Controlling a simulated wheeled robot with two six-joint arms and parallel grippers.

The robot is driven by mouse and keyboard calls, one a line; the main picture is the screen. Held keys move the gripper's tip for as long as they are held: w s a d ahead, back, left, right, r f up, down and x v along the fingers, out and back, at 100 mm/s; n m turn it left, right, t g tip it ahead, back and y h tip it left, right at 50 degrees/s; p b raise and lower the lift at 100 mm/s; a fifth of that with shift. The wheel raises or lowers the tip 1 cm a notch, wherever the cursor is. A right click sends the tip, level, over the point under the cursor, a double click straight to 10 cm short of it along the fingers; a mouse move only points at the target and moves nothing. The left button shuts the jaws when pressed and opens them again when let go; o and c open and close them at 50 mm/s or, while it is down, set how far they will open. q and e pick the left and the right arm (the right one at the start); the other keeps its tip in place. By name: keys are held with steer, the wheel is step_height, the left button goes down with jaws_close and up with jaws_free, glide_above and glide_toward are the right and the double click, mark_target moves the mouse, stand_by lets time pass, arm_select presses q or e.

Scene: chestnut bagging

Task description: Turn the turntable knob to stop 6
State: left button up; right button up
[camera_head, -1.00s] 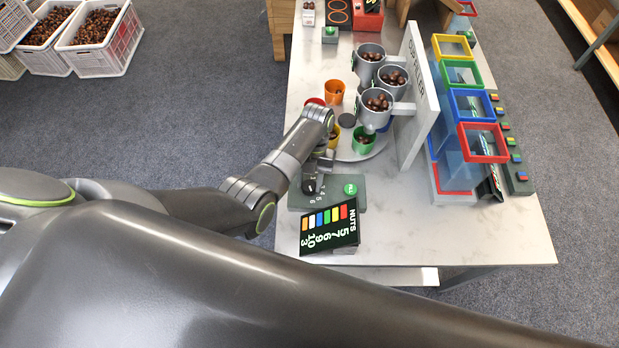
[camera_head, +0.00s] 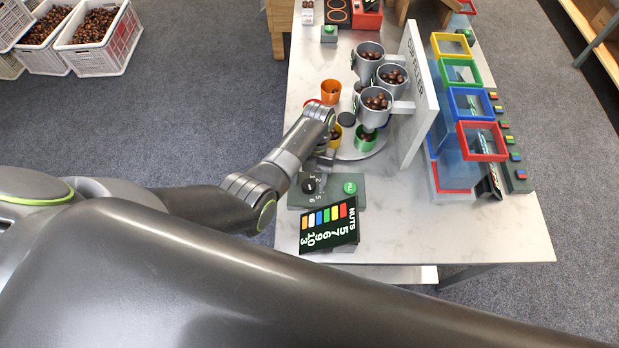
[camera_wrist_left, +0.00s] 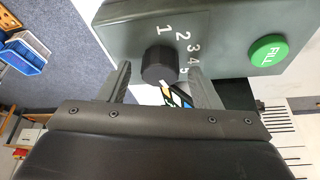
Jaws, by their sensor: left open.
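The black turntable knob (camera_head: 309,186) sits on a grey-green control box (camera_head: 345,204) beside a green FILL button (camera_head: 350,188). In the left wrist view the knob (camera_wrist_left: 160,64) has the numbers 1 to 4 around its upper and right side; the lower numbers are partly hidden. I cannot tell for sure which stop it points to. My left gripper (camera_head: 326,158) is open, just beyond the knob in the head view. In the left wrist view its fingers (camera_wrist_left: 158,75) stand apart on either side of the knob, without visible contact. My right gripper is out of view.
The turntable (camera_head: 377,147) with coloured cups stands behind the control box, under grey nut-filled cups (camera_head: 375,104). A NUTS sign (camera_head: 329,227) stands in front of the box. The front right tabletop is clear.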

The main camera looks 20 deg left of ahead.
arm_select(q)
steer(key=p+v, duration=0.4)
steer(key=v, duration=1.3)
steer(key=shift+p, duration=0.35)
steer(key=shift+w+a+r, duration=0.1)
